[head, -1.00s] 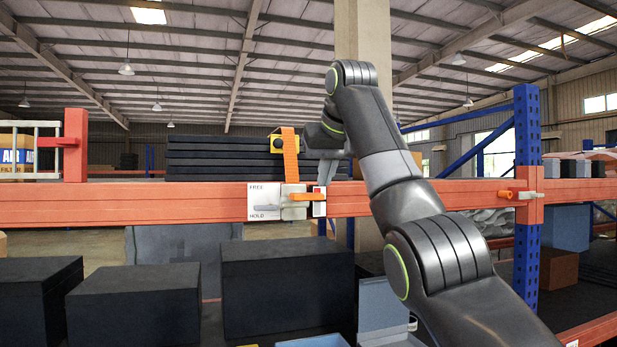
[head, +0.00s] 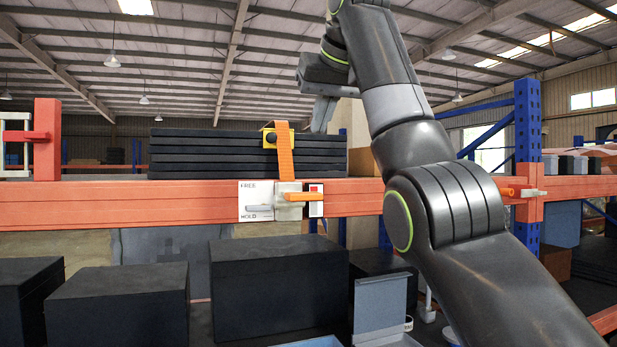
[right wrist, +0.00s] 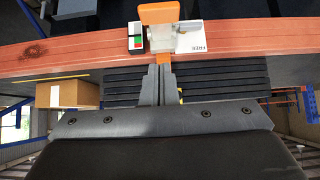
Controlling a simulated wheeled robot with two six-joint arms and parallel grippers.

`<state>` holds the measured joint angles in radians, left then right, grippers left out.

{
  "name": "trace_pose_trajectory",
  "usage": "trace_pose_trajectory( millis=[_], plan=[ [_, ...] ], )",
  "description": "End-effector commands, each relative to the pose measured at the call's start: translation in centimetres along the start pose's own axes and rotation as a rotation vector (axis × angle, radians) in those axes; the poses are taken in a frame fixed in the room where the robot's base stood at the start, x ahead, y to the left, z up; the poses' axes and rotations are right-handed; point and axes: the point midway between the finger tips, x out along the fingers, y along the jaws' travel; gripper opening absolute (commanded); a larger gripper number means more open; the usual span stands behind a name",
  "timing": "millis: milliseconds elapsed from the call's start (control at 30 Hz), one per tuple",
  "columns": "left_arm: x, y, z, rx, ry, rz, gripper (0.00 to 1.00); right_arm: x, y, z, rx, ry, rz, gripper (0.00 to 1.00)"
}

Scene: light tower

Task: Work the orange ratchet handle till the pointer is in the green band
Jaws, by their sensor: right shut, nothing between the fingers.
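The orange ratchet handle (head: 303,197) sticks out level from a grey ratchet body (head: 287,200) on the front of the orange beam. It also shows in the right wrist view (right wrist: 158,14). An orange strap (head: 284,152) runs from the ratchet up over the black stack. Beside the handle is a small gauge (head: 316,190) with a red part; the right wrist view shows red and green on it. Its pointer is too small to read. My right gripper (head: 322,115) is shut and empty, above the beam and apart from the handle. My left gripper is out of view.
A white FREE/HOLD plate (head: 256,190) with a grey lever sits left of the ratchet. The black stack (head: 205,155) lies behind the orange beam (head: 120,205). Black boxes (head: 280,285) stand below. A blue post (head: 527,150) rises at the right.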

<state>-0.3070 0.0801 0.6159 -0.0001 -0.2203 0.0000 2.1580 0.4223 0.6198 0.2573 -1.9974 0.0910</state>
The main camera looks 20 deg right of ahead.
Motion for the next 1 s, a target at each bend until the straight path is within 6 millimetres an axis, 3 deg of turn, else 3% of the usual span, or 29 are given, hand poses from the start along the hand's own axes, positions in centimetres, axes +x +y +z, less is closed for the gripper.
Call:
trace_pose_trajectory(
  millis=[467, 633, 1000],
  plan=[
    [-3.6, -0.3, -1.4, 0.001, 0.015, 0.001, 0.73, 6.2, 0.0, -0.3, -0.001, -0.003, 0.0, 0.0],
    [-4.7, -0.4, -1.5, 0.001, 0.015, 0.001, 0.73, 9.3, 0.0, 0.0, -0.001, -0.004, 0.0, 0.0],
    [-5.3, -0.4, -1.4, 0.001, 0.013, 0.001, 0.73, 11.4, 0.0, 2.4, -0.001, 0.0, 0.0, 0.0]
  ],
)
